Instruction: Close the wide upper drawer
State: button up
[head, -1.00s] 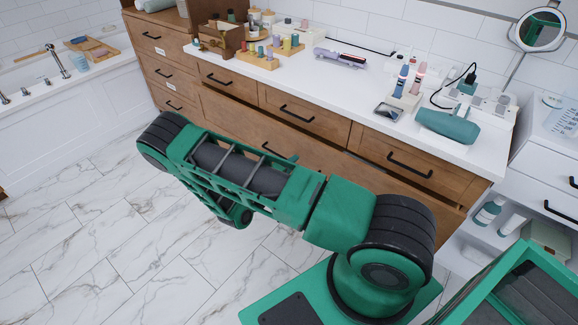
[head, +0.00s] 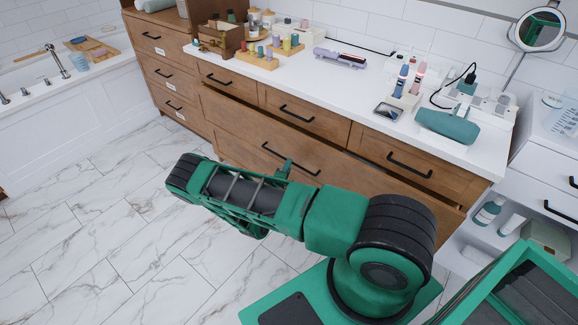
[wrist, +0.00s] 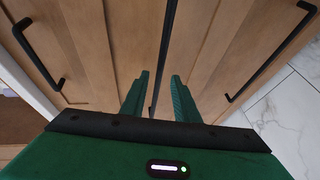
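The wide upper drawer (head: 235,125) sits under a row of small drawers in the wooden cabinet. It stands slightly out, with a dark gap along its top edge. Its long black handle (head: 275,151) shows in the head view, and the handle also shows at the right of the wrist view (wrist: 272,52). My gripper (wrist: 158,95) points at the cabinet front, its two green fingers apart and nothing between them. The dark gap runs up the picture ahead of them. In the head view my arm hides most of the gripper, and contact with the drawer cannot be told.
Small drawers with black handles (head: 297,114) are above the wide drawer. The white counter (head: 345,84) holds bottles, a teal hair dryer (head: 447,125) and a phone. A white shelf unit (head: 548,185) stands at right. Marble floor (head: 90,230) is clear at left.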

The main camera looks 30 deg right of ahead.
jog(key=x, duration=0.3)
grip_shut()
jog(key=shift+a, duration=0.1)
